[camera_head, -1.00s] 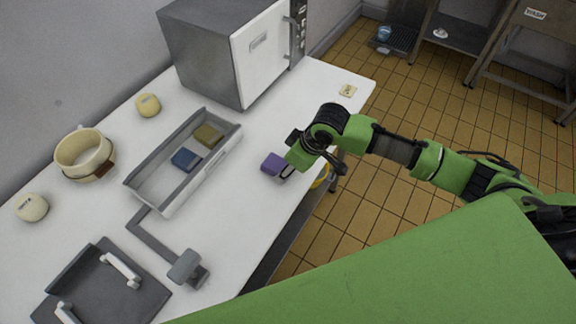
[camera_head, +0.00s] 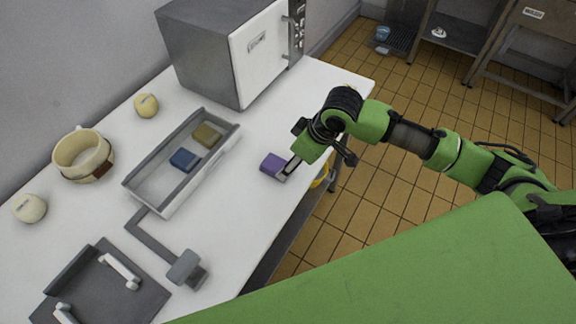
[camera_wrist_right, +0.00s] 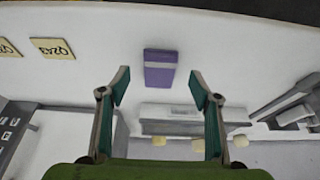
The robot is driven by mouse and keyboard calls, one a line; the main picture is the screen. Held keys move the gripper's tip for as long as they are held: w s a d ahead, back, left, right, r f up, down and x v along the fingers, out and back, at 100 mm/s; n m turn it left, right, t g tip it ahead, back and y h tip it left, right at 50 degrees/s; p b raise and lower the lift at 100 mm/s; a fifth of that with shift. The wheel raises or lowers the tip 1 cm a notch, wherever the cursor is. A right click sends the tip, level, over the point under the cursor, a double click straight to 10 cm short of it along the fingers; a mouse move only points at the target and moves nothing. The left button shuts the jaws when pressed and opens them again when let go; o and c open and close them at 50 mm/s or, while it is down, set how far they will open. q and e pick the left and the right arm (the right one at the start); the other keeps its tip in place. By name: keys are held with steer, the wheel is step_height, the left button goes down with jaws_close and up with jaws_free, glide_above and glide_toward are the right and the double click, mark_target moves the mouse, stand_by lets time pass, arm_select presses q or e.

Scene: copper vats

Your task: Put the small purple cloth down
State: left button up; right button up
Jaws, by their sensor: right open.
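The small purple cloth (camera_head: 273,165) is a folded block lying on the white counter near its front edge, right of the grey tray. It also shows in the right wrist view (camera_wrist_right: 160,69), flat on the white surface just beyond the fingertips. My right gripper (camera_head: 287,170) is close beside the cloth on its right side. In the right wrist view the right gripper (camera_wrist_right: 160,88) has its fingers spread wide, with nothing between them. My left gripper is not in view.
A grey tray (camera_head: 152,205) holds a blue and an olive folded cloth. Labels (camera_wrist_right: 52,48) lie on the counter. Counter around the cloth is clear.

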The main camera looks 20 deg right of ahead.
steer(key=v, duration=0.7)
stand_by(0.3)
